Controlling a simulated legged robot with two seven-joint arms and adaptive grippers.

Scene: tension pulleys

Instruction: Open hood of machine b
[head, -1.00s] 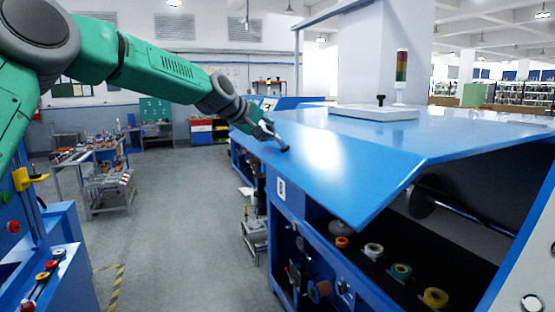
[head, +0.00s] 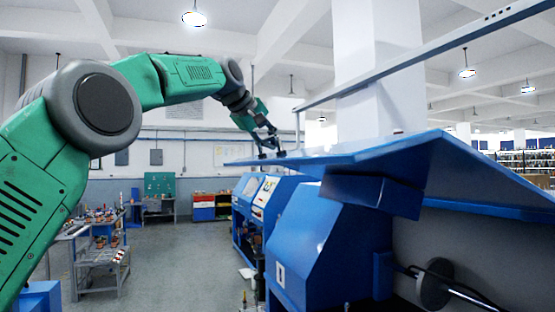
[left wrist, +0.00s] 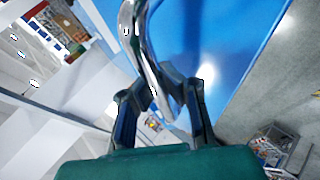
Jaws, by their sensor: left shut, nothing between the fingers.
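The blue hood (head: 330,160) of the machine (head: 330,245) is raised, and in the head view I see it nearly edge-on with part of its underside. My left gripper (head: 270,152) is at the hood's left part, fingers pointing down at its top side. A curved chrome bar (left wrist: 143,42) passes close by the fingers over the blue hood surface (left wrist: 220,45). Whether the fingers touch the bar I cannot tell. My right gripper is not in view.
A blue frame bar (head: 430,50) and a white pillar (head: 375,90) rise behind the hood. A dark roller (head: 434,284) shows inside the machine. Another blue machine (head: 250,215) stands beyond. A cart (head: 100,265) stands at the left, with clear floor (head: 190,265) between.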

